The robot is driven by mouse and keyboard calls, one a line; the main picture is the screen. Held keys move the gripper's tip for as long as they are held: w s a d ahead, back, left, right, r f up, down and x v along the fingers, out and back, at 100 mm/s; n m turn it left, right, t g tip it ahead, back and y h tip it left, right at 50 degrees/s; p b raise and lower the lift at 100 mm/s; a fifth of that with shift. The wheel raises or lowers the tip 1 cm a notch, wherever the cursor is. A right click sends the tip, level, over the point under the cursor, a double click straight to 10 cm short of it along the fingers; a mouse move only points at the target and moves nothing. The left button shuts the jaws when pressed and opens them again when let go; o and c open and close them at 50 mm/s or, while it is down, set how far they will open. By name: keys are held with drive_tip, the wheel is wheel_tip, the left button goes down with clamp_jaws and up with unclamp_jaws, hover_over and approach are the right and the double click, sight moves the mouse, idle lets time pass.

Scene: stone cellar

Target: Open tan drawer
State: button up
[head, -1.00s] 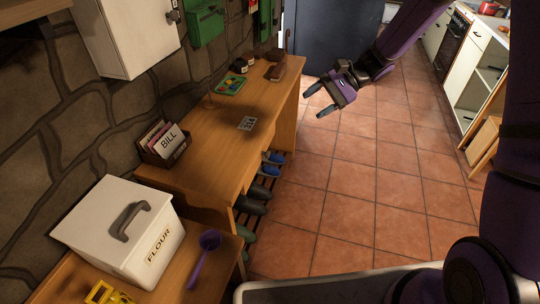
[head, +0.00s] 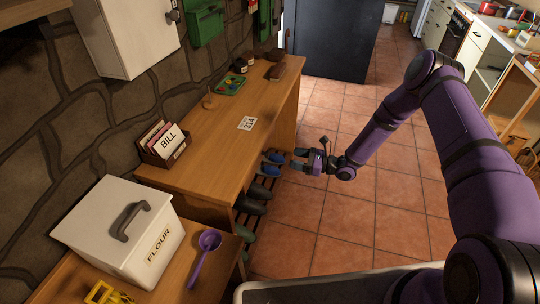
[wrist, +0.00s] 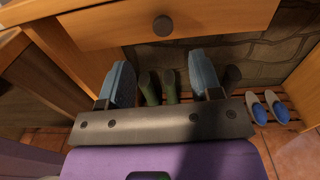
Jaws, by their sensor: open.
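The tan drawer (wrist: 220,22) is in the wrist view, across the top, set under the wooden desk top. It looks shut. Its dark round knob (wrist: 163,26) sits near the middle of the front. My gripper (wrist: 160,82) is open and empty, its two blue-grey fingers apart below the knob in the picture and not touching it. In the head view my gripper (head: 297,159) is just right of the desk's front side, over the floor. The drawer front cannot be made out there.
The wooden desk (head: 215,115) holds a bill rack (head: 166,144), a paper card (head: 246,123) and a green tray (head: 231,84). Boots and blue-and-white slippers (wrist: 270,107) stand on a slatted rack under it. A flour box (head: 120,230) stands nearer. Tiled floor to the right is clear.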

drive_tip(key=f+x, duration=0.1)
drive_tip(key=x, duration=0.9)
drive_tip(key=shift+w+a+m, duration=0.2)
drive_tip(key=shift+a+m, duration=0.1)
drive_tip(key=shift+a, duration=0.05)
drive_tip(key=shift+f, duration=0.1)
